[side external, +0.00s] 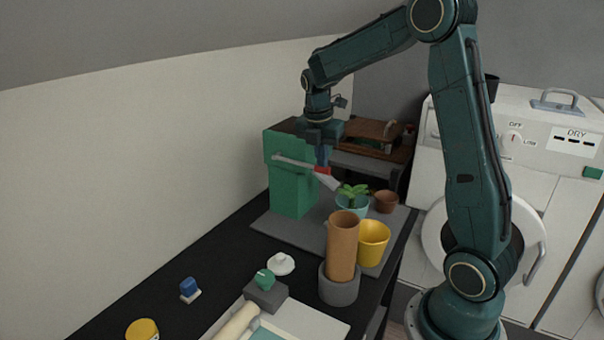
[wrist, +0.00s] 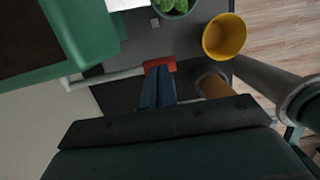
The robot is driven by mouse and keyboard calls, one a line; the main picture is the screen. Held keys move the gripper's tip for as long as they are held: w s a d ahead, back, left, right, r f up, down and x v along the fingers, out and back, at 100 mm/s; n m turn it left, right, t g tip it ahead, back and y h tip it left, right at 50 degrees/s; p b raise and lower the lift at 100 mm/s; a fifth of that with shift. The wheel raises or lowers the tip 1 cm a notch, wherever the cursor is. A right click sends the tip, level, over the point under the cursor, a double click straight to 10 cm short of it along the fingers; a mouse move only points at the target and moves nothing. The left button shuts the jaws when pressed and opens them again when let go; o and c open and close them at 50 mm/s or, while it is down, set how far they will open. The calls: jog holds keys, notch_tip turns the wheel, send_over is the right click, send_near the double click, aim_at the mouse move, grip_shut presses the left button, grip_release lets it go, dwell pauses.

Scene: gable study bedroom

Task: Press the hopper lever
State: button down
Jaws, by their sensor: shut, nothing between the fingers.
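The green hopper (side external: 285,190) stands upright on a grey mat at the back of the black table. Its grey lever (side external: 292,162) runs along its front and ends in a red tip (side external: 322,170). My gripper (side external: 323,160) is shut and empty, pointing down with its fingertips at the red tip. In the wrist view my gripper (wrist: 158,72) overlaps the edge of the red tip (wrist: 160,65). The lever (wrist: 112,74) reaches left from there beside the hopper (wrist: 85,45). I cannot tell whether the fingers press on the tip or only hover at it.
A potted plant (side external: 353,200), a yellow pot (side external: 373,243) and a tall brown cylinder (side external: 342,245) stand close to the right and front of the lever. A small brown pot (side external: 386,201) is behind. The black table (side external: 215,262) has free room at front left.

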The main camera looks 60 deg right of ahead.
aim_at(324, 170)
jog(key=shift+s+f, duration=0.1)
jog(key=shift+f, duration=0.1)
jog(key=shift+s+f+t, duration=0.15)
jog(key=shift+f+t, duration=0.45)
jog(key=shift+s+f+t, duration=0.1)
jog(key=shift+f+t, duration=0.8)
jog(key=shift+f, duration=0.4)
jog(key=x, duration=0.4)
jog(key=shift+s+a+f, duration=0.25)
jog(key=shift+a, duration=0.2)
jog(key=shift+s+r, duration=0.1)
jog(key=s+v, duration=0.2)
jog(key=v, duration=1.2)
jog(key=shift+s+f, duration=0.3)
jog(key=shift+f, duration=0.05)
